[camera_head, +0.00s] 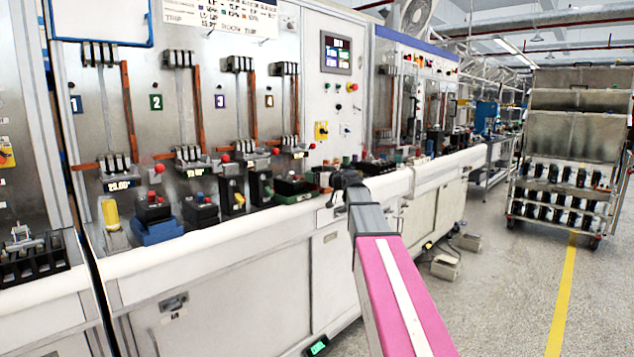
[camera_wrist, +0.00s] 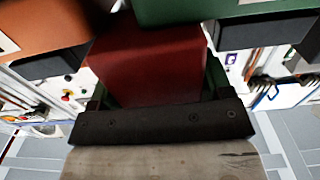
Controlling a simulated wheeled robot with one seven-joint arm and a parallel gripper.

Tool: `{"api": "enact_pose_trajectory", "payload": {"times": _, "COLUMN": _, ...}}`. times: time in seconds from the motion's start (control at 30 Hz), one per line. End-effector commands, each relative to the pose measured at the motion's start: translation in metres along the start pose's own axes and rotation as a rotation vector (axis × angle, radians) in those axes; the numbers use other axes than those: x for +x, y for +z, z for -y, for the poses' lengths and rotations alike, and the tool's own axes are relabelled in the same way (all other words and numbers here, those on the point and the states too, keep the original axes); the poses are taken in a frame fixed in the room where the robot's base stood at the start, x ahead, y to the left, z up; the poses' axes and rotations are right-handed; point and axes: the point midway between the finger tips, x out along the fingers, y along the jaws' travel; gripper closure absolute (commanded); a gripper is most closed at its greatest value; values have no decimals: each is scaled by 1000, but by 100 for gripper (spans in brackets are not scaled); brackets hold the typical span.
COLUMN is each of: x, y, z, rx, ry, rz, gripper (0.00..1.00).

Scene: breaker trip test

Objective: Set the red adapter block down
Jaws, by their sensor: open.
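The red adapter block (camera_wrist: 150,62) fills the middle of the wrist view, directly in front of my gripper's dark palm bar. My gripper (camera_head: 346,181) is at the bench's front edge in the head view, at the end of my pink and grey arm. In the wrist view, its open fingers (camera_wrist: 160,82) show at the left and right of the red block. I cannot tell whether they touch it. The block's far end and underside are hidden. In the head view, I cannot clearly make the block out near my gripper.
A green part (camera_wrist: 190,12) and an orange-brown part (camera_wrist: 45,30) lie close beyond the block. The bench has a white front edge (camera_head: 215,240). It holds a blue-based block (camera_head: 156,230), a yellow cylinder (camera_head: 110,214) and several dark breakers. A loaded cart (camera_head: 570,120) stands right.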

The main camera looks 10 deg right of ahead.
Motion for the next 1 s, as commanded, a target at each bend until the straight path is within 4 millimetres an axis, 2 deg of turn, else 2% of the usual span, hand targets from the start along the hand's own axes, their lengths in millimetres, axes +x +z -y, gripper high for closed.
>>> {"api": "enact_pose_trajectory", "payload": {"times": 0.2, "x": 1, "y": 0, "z": 0, "rx": 0, "ry": 0, "rz": 0, "gripper": 28}}
{"api": "enact_pose_trajectory", "payload": {"times": 0.37, "x": 1, "y": 0, "z": 0, "rx": 0, "ry": 0, "rz": 0, "gripper": 80}}
{"api": "enact_pose_trajectory", "payload": {"times": 0.4, "x": 1, "y": 0, "z": 0, "rx": 0, "ry": 0, "rz": 0, "gripper": 93}}
{"api": "enact_pose_trajectory", "payload": {"times": 0.43, "x": 1, "y": -1, "z": 0, "rx": 1, "ry": 0, "rz": -3, "gripper": 99}}
{"api": "enact_pose_trajectory", "payload": {"times": 0.77, "x": 1, "y": -5, "z": 0, "rx": 1, "ry": 0, "rz": -3, "gripper": 100}}
{"api": "enact_pose_trajectory", "payload": {"times": 1.0, "x": 1, "y": -25, "z": 0, "rx": 1, "ry": 0, "rz": -4, "gripper": 100}}
